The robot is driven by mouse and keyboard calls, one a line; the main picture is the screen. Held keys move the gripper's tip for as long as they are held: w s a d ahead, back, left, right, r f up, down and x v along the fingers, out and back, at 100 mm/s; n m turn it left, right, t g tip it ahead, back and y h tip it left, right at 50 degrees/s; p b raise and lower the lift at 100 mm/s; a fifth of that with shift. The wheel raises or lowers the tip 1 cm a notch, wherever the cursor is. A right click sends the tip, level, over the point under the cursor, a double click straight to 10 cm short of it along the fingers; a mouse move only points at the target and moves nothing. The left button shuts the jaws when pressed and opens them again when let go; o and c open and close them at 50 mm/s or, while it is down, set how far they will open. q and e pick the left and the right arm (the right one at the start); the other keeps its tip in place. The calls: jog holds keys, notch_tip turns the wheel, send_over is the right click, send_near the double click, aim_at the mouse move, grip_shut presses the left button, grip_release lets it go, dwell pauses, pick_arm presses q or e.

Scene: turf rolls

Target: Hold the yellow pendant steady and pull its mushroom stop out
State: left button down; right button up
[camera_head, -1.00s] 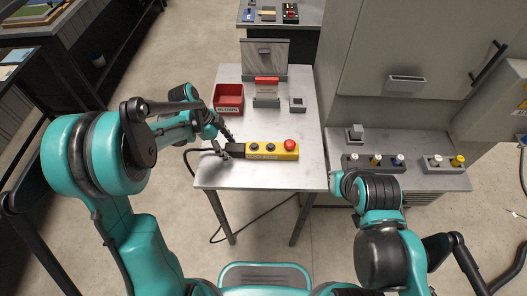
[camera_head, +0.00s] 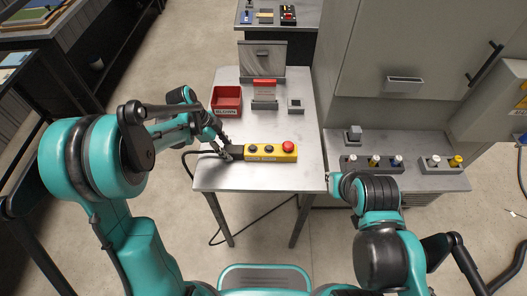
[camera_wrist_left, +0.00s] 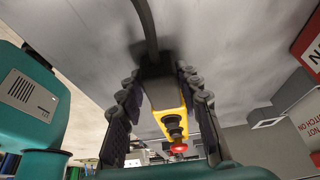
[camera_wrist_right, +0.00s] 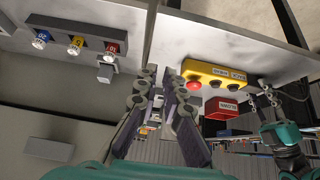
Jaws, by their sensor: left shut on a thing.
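The yellow pendant (camera_head: 258,157) lies on the grey table with its red mushroom stop (camera_head: 288,146) at the right end and two dark buttons beside it. Its dark left end leads to a black cable. My left gripper (camera_head: 228,151) is shut on that dark end; in the left wrist view the fingers (camera_wrist_left: 158,84) stand on both sides of it. My right gripper (camera_wrist_right: 159,75) is empty, with a narrow gap between its fingertips. It is by the table's right edge, apart from the stop (camera_wrist_right: 194,85); in the head view its own wrist hides the fingers.
A red bin (camera_head: 227,102) stands behind the pendant, with a red-topped block (camera_head: 264,97) and a small grey box (camera_head: 295,105) to its right. A lower bench (camera_head: 435,182) at the right carries several knobs. The tabletop right of the pendant is clear.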

jog(key=o, duration=0.5)
jog(key=shift+w+a+r, duration=0.1)
jog(key=shift+w+r, duration=0.05)
jog(key=shift+o, duration=1.4)
jog(key=w+a+r+n+g, duration=0.3)
jog(key=w+a+r+n, duration=0.1)
jog(key=w, duration=0.4)
jog(key=shift+w+a+r+g, duration=0.25)
jog(key=shift+r+g, duration=0.15)
jog(key=shift+r, duration=0.2)
jog(key=n+g, duration=0.3)
jog(key=n, duration=0.1)
send_over(288, 145)
notch_tip(288, 145, down, 12)
jog(key=shift+w+f, duration=0.1)
jog(key=shift+f, duration=0.05)
